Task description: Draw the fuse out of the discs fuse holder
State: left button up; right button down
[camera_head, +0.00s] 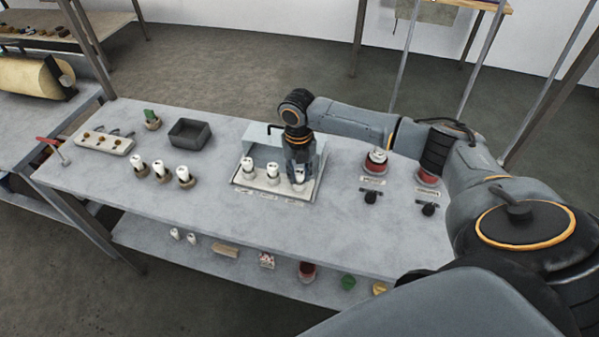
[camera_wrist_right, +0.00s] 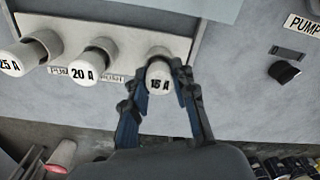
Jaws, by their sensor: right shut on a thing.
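The fuse panel (camera_head: 236,181) is a pale tray-like box with its lid raised, in the middle of the table. It carries three white fuses in a row: a left one (camera_head: 247,165), a middle one (camera_head: 272,172) and a right one (camera_head: 299,177). In the right wrist view they read 25 A (camera_wrist_right: 10,65), 20 A (camera_wrist_right: 84,72) and what looks like 16 A (camera_wrist_right: 159,82). My right gripper (camera_head: 299,172) is shut on the right fuse, a finger on each side. Its base is partly hidden, and the labels below are not fully legible. My left gripper is not in view.
Three white-topped fuses (camera_head: 160,170) stand in brown cups to the left, near a grey bin (camera_head: 190,133). Red-and-black buttons (camera_head: 376,160) and black knobs (camera_head: 371,196) lie right of the panel. The table's front middle is clear.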

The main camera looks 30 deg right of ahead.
aim_at(300, 172)
jog(key=shift+r+p, duration=3)
jog(key=shift+r, duration=0.05)
notch_tip(300, 172, up, 3)
jog(key=p, duration=0.3)
jog(key=shift+p, duration=0.35)
